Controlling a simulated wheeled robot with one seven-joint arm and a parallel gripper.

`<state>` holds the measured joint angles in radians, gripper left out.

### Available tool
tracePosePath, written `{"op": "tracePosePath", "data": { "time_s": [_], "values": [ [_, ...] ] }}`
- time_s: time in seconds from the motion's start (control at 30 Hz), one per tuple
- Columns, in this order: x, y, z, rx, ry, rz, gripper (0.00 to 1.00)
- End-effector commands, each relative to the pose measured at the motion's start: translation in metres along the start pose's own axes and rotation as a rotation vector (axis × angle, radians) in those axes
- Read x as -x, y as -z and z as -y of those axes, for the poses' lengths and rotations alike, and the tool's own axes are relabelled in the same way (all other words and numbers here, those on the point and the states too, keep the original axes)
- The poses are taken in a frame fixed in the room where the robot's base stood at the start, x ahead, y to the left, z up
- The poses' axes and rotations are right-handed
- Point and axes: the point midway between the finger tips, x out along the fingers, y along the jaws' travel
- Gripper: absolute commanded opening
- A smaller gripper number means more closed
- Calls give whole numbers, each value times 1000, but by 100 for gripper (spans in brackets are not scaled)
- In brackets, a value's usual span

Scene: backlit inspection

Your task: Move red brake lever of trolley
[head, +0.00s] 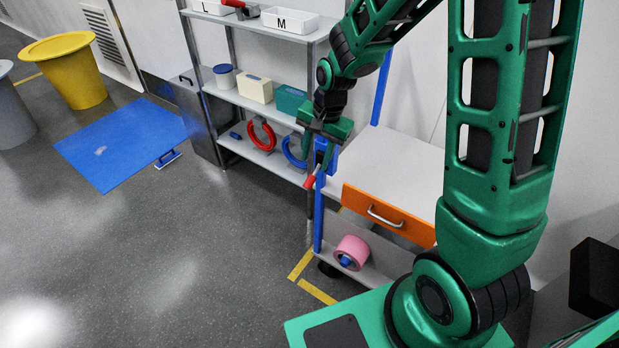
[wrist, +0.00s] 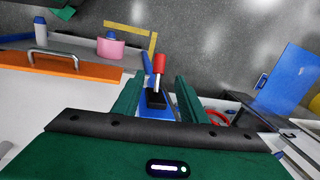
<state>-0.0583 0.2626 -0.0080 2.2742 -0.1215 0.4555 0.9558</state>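The red brake lever (head: 310,181) is a short red grip on a pale rod at the top of the trolley's blue post. In the wrist view the red grip (wrist: 159,63) stands out from a black base (wrist: 156,98) and lies between and beyond the two finger lines. My gripper (head: 319,156) is open, just above the lever. Its two green fingers are apart, one on each side, and I see no clear contact. The trolley's white top (head: 390,165) and orange drawer (head: 387,214) are to the right of the lever.
A grey shelf rack stands left of the trolley, with red (head: 262,135) and blue rings and white bins (head: 290,20) marked L and M.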

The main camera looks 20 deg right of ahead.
Motion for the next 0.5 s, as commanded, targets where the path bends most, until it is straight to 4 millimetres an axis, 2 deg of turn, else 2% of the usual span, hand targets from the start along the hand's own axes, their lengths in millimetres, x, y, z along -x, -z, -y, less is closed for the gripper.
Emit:
{"op": "tracePosePath", "data": {
  "time_s": [0.3,0.5],
  "values": [
    [-54,-1,-2,1,-5,2,39],
    [-79,0,-2,1,-4,1,39]
  ]
}}
